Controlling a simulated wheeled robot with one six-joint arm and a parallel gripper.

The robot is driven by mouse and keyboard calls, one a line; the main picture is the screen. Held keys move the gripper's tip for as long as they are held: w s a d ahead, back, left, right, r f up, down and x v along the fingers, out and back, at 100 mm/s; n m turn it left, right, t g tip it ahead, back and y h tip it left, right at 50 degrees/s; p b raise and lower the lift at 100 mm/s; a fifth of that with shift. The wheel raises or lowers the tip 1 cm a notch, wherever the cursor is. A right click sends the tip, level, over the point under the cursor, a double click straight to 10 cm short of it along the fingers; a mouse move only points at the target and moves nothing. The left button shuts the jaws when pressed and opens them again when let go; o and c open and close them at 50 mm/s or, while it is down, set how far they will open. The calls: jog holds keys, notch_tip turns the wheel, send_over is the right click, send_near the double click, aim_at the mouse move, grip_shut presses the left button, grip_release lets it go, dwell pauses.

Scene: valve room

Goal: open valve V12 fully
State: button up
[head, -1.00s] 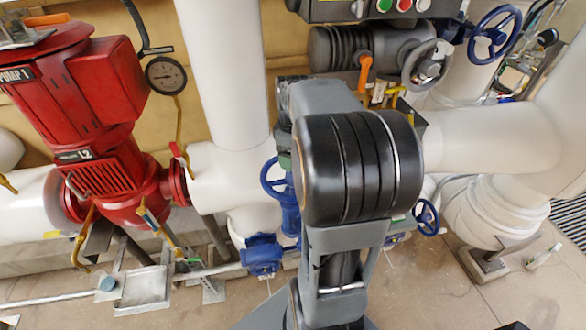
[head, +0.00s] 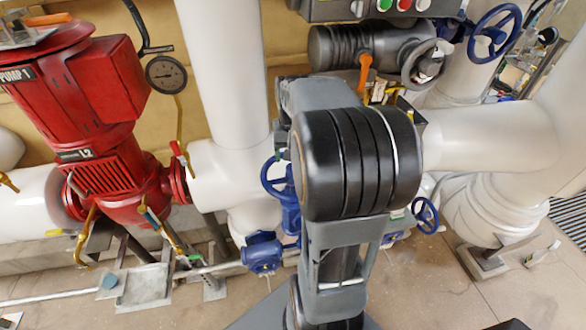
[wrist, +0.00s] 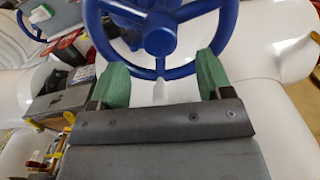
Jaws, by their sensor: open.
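A blue handwheel (wrist: 160,38) with a round hub and spokes fills the top of the wrist view. Its upper part is cut off by the picture edge. My gripper (wrist: 163,76) is open, with one green finger at each side of the wheel's lower rim. The fingers overlap the rim in the picture; I cannot tell whether they touch it. In the head view my gripper is hidden behind my arm. That view shows blue handwheels at the upper right (head: 495,33), left of my arm (head: 277,178) and right of it (head: 426,215). I read no V12 tag.
Thick white pipes run behind and to the right. A grey actuator (head: 370,48) with an orange handle (head: 365,72) sits near the top. Bare floor (head: 430,285) lies at the lower right.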

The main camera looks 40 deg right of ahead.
jog(key=m, duration=0.5)
jog(key=shift+m, duration=0.3)
jog(key=m, duration=1)
jog(key=shift+p, duration=0.35)
jog(key=m, duration=0.5)
jog(key=shift+f+b, duration=2.3)
jog(key=shift+f, duration=0.8)
jog(key=shift+s+f, duration=0.1)
jog(key=shift+f, duration=0.1)
